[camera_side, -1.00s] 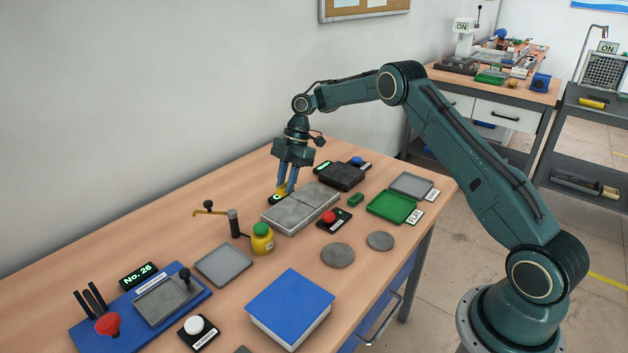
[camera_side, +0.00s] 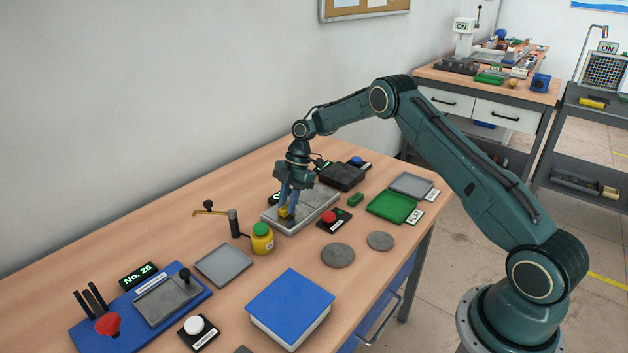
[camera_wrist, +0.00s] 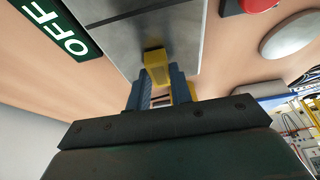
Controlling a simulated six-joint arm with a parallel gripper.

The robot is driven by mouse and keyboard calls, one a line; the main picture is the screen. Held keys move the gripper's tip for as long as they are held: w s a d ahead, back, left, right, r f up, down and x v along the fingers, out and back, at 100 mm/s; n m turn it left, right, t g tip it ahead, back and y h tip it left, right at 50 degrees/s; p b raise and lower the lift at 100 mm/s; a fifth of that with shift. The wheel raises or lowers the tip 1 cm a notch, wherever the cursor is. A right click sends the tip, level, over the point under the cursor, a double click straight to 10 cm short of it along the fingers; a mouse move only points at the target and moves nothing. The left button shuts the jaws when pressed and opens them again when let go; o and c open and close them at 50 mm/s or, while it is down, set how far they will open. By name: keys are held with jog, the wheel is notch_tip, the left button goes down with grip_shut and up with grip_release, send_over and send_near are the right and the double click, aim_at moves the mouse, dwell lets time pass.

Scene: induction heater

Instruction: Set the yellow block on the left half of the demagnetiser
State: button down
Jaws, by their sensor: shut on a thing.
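The yellow block (camera_side: 284,212) is held between the blue fingers of my gripper (camera_side: 288,207). In the wrist view the block (camera_wrist: 157,67) sits between the fingertips (camera_wrist: 158,78). The demagnetiser looks like a grey two-part flat plate (camera_side: 277,222) on the bench. My gripper is over its left, nearer half, with the block low at the plate surface. I cannot tell whether the block touches the plate. The plate also shows in the wrist view (camera_wrist: 125,35), with a seam across it.
A red button (camera_side: 328,217) stands right of the plate, a green block (camera_side: 356,199) beyond it. A yellow jar with green lid (camera_side: 262,240) and a brass-armed post (camera_side: 234,223) stand to the left. A dark box (camera_side: 342,177) is behind. An OFF display (camera_wrist: 60,25) lies beside the plate.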

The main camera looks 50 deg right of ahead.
jog(key=shift+f, duration=0.15)
jog(key=c, duration=1.3)
grip_release()
jog(key=shift+o, duration=0.2)
jog(key=v, duration=0.8)
jog(key=shift+a, duration=0.1)
